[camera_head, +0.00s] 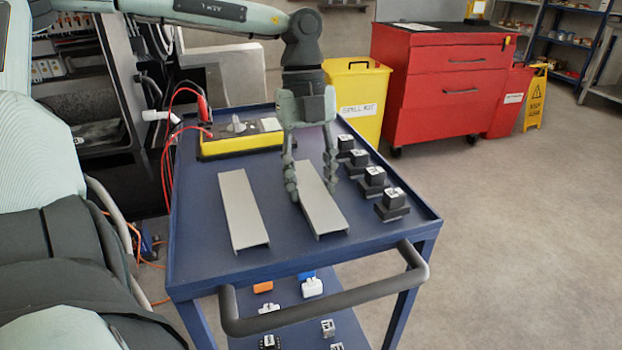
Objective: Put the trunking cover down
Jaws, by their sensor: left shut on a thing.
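Two long grey trunking covers are on the blue cart top (380,238). One cover (243,208) lies on the left, apart from my grippers. The other cover (321,210) is to its right, under my left gripper (311,182). My left gripper points down with its fingers on either side of this cover's far part and is shut on it. The cover lies at or just above the cart top; I cannot tell which. My right gripper is not in view.
A yellow tester (243,141) with red leads stands at the cart's back. Several black blocks (374,183) line the right side. The cart's handle (325,310) juts out in front. A yellow spill-kit bin (357,95) and red tool cabinet (440,85) stand behind.

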